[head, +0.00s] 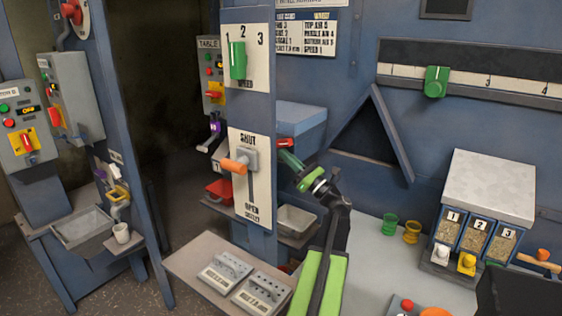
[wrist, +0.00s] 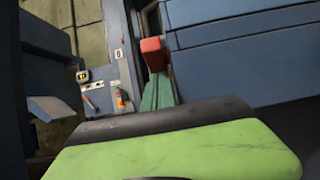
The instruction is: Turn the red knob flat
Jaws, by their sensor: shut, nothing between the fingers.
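A red block-shaped piece, which looks like the red knob (head: 285,143), shows at the lower left corner of a blue box in the head view. In the wrist view the red knob (wrist: 152,52) is above centre, left of large blue panels. My gripper (head: 283,154) has long dark green fingers, shut and empty, pointing up-left with the tip close under the knob. In the wrist view the shut fingers of my gripper (wrist: 157,80) end just below the knob. I cannot tell whether they touch. The fingers hide the knob's lower part.
A blue post with a SHUT/OPEN plate and orange lever (head: 235,165) stands just left of my gripper. The blue box (head: 303,125) is behind. A metal tray (head: 297,222) lies below, and green (head: 390,224) and amber cups (head: 412,232) stand on the right counter.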

